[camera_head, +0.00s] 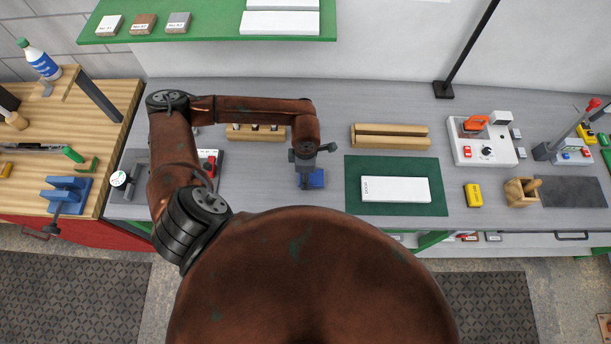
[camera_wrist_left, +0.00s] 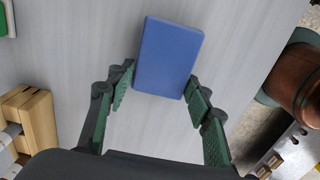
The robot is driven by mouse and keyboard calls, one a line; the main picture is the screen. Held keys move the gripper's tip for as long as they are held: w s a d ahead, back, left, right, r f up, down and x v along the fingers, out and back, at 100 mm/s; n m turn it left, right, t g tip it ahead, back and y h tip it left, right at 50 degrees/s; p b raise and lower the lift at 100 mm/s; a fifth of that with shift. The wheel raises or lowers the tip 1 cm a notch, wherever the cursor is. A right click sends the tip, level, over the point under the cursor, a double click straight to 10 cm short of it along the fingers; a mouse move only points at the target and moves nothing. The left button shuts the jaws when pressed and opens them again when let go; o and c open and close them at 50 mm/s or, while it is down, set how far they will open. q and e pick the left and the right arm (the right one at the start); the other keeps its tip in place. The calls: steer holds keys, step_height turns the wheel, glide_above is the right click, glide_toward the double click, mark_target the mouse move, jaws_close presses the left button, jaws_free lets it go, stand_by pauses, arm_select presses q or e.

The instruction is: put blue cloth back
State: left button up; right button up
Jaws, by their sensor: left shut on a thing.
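The blue cloth (camera_head: 317,179) is a small folded blue block on the grey bench, left of the green mat. In the left wrist view the blue cloth (camera_wrist_left: 168,57) sits between my fingers. My left gripper (camera_head: 306,178) points down at it, and in the left wrist view my left gripper (camera_wrist_left: 160,92) has its green-padded fingers closed against the cloth's two sides. Whether the cloth touches the bench or is slightly above it I cannot tell. My right gripper is not in view.
A green mat (camera_head: 395,206) with a white block (camera_head: 396,189) lies right of the gripper. A slotted wooden holder (camera_head: 390,142) stands behind it, and another wooden rack (camera_head: 255,133) stands behind my forearm. A yellow box (camera_head: 473,195) sits farther right.

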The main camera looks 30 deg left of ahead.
arm_select(q)
steer(key=shift+f, duration=0.85)
steer(key=shift+d+f, duration=0.1)
steer(key=shift+f, duration=0.05)
steer(key=shift+f, duration=0.15)
steer(key=o, duration=1.2)
steer(key=shift+r, duration=0.2)
